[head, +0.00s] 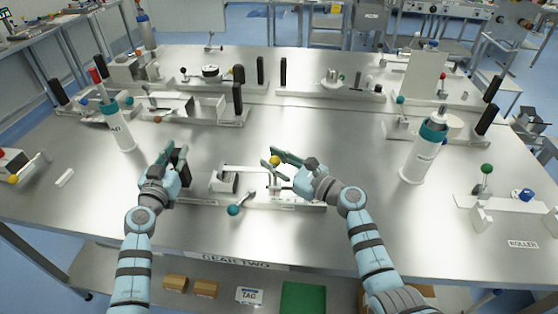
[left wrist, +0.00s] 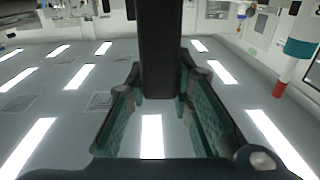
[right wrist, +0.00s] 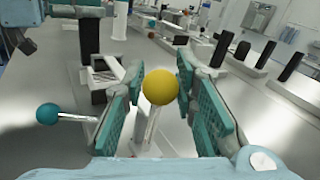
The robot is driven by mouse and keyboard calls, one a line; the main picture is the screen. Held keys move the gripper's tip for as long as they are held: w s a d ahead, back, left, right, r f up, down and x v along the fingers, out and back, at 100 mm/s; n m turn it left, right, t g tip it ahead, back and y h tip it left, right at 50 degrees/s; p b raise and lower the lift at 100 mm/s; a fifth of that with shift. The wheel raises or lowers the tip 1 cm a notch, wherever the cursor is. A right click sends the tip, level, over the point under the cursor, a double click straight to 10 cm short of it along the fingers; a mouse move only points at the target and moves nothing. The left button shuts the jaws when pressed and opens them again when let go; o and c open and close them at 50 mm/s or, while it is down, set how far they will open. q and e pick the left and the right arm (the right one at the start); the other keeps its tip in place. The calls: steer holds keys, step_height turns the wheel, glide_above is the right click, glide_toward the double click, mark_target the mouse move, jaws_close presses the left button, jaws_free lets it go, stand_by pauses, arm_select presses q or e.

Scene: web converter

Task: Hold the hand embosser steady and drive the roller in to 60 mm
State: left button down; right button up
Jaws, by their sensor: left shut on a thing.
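The hand embosser (head: 305,205) stands near the table's front middle, with a long pale base, a yellow ball knob (head: 274,160) on a lever and a teal ball knob (head: 233,210) on a side rod. My left gripper (head: 178,160) is shut on the black upright post at its left end. That post (left wrist: 157,50) stands between the fingers in the left wrist view. My right gripper (head: 287,158) is open, its fingers on either side of the yellow knob (right wrist: 160,87). The teal knob (right wrist: 47,113) also shows in the right wrist view. I cannot make out the roller or any scale.
A teal-topped white bottle (head: 418,155) stands to the right and another (head: 121,130) to the left. A stand with a green knob (head: 486,169) and a "ROLLER" label (head: 522,244) sit at the right. More fixtures line the back. The table between is clear.

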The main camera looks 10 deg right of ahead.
arm_select(q)
steer(key=shift+s+f, duration=0.1)
steer(key=shift+f, duration=0.45)
arm_select(e)
steer(key=o, duration=0.4)
steer(key=shift+c, duration=0.2)
steer(key=v, duration=1.2)
steer(key=shift+s, duration=0.2)
arm_select(q)
steer(key=shift+r, duration=0.35)
arm_select(e)
steer(key=shift+w+r, duration=0.1)
steer(key=shift+r, duration=0.1)
arm_select(q)
steer(key=c, duration=1.3)
jaws_free()
steer(key=shift+c, duration=0.2)
steer(key=shift+w, duration=0.3)
arm_select(e)
steer(key=shift+w+f, duration=0.1)
steer(key=shift+w, duration=0.1)
arm_select(q)
steer(key=shift+a, duration=0.1)
